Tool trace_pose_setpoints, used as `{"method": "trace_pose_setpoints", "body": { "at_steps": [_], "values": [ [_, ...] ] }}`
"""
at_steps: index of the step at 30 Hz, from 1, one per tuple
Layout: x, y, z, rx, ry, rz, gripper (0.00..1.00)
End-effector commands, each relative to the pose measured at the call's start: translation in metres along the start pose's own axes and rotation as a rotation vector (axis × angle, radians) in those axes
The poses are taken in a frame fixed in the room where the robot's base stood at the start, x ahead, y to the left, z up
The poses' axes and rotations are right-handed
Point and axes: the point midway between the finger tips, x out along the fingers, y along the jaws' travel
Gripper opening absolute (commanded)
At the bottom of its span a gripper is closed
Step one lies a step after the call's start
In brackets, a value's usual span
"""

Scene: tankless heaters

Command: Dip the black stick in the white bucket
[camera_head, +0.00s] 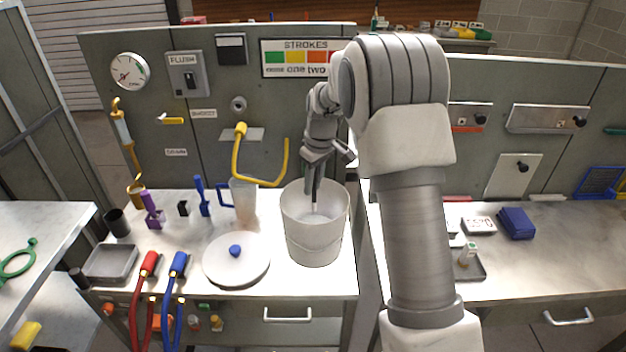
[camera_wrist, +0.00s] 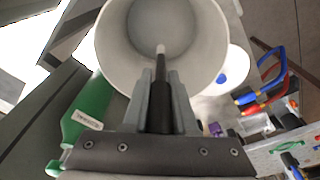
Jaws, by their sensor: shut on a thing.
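The white bucket (camera_head: 315,243) stands on the workbench near its right end, upright and open at the top. My gripper (camera_head: 314,190) points down over the bucket's mouth and is shut on the black stick (camera_wrist: 161,85). In the wrist view the stick extends from between the fingers (camera_wrist: 160,105) over the white bucket (camera_wrist: 112,45). Its pale tip shows against the bucket's inside. In the head view the stick's lower end is inside the rim; I cannot tell whether it touches the bottom or any liquid.
A white round lid with a blue knob (camera_head: 236,262) lies left of the bucket. A clear jug (camera_head: 243,200) with a blue handle stands behind it, below a yellow hose (camera_head: 237,160). Red and blue-handled cables (camera_head: 177,275) hang at the front edge. A green object (camera_wrist: 88,110) lies close beside the bucket.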

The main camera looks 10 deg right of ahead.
Motion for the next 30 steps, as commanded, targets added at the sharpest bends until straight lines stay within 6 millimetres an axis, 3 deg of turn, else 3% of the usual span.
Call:
{"method": "trace_pose_setpoints", "body": {
  "at_steps": [12,30],
  "values": [
    [0.041,0.000,0.006,0.000,0.000,-0.001,0.00],
    [0.048,0.000,0.007,0.000,0.000,0.000,0.00]
  ]
}}
